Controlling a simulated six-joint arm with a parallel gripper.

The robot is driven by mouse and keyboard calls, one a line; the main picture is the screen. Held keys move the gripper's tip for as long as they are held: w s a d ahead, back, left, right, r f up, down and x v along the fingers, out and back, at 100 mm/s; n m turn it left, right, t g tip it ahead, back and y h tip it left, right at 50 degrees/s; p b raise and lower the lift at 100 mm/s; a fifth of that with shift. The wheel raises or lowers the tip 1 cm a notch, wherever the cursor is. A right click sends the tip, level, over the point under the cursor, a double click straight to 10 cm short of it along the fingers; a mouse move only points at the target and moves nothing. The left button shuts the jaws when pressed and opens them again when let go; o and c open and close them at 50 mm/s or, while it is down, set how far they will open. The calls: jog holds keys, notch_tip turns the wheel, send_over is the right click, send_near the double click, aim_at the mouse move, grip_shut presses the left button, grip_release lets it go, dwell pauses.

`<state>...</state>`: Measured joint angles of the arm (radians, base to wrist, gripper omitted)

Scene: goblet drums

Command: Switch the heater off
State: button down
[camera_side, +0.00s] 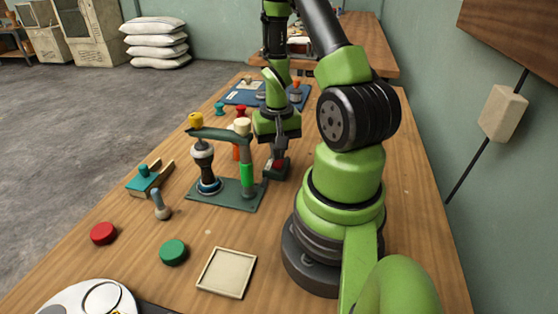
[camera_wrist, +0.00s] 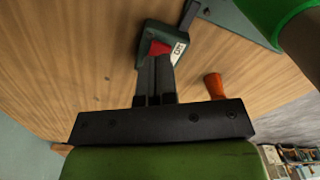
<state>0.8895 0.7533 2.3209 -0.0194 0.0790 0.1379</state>
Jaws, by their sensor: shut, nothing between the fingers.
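A small dark green switch box (camera_side: 276,170) with a red rocker sits on the wooden table, right of the green-based stand. In the wrist view the box (camera_wrist: 148,35) shows its red rocker (camera_wrist: 159,48) and a white label that seems to read ON. My gripper (camera_side: 279,153) points down over the box. In the wrist view its shut fingertips (camera_wrist: 157,60) are at the rocker's edge, partly covering it; I cannot tell whether they touch. Nothing is held between the fingers. I cannot make out which thing is the heater.
A green stand (camera_side: 228,193) with a crossbar and posts is close left of my gripper. An orange peg (camera_wrist: 214,86) is near the fingers. A red disc (camera_side: 104,233), green disc (camera_side: 173,252) and square tray (camera_side: 227,272) lie in front.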

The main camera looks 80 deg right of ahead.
aim_at(277, 164)
jog(key=shift+f, duration=0.95)
dwell(0.3)
jog(key=shift+r, duration=3.5)
